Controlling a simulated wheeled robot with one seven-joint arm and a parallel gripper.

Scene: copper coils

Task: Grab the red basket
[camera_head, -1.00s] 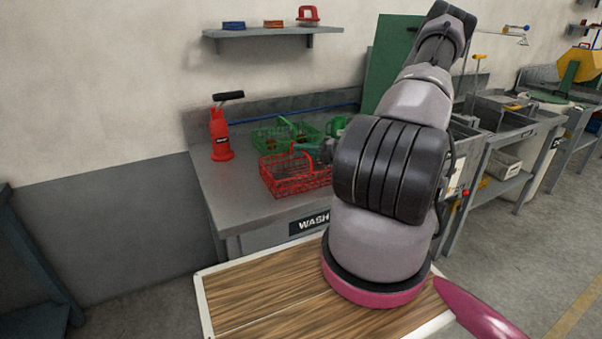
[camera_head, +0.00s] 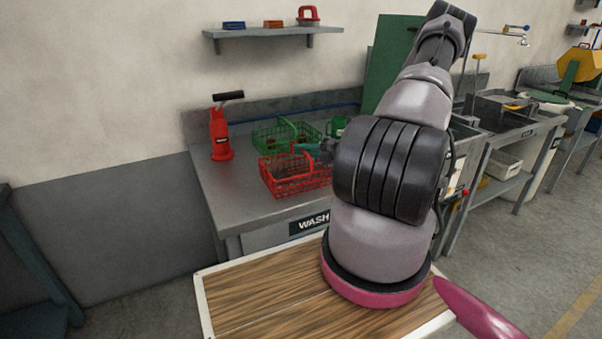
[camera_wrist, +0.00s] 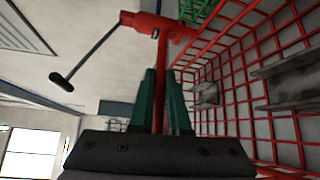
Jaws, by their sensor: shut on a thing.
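The red wire basket (camera_head: 290,185) is on the grey wash bench, left of my arm in the head view. In the wrist view its red mesh (camera_wrist: 262,75) fills the right side, with grey pieces inside. My gripper (camera_wrist: 160,78) has its green fingers on either side of the basket's red handle bar, shut on it. In the head view my gripper (camera_head: 309,149) is at the handle, small and partly hidden by my arm. I cannot tell whether the basket's base touches the bench.
A green basket (camera_head: 275,138) stands right behind the red one. A wall shelf (camera_head: 270,32) hangs above. The bench (camera_head: 225,190) is clear at front left.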

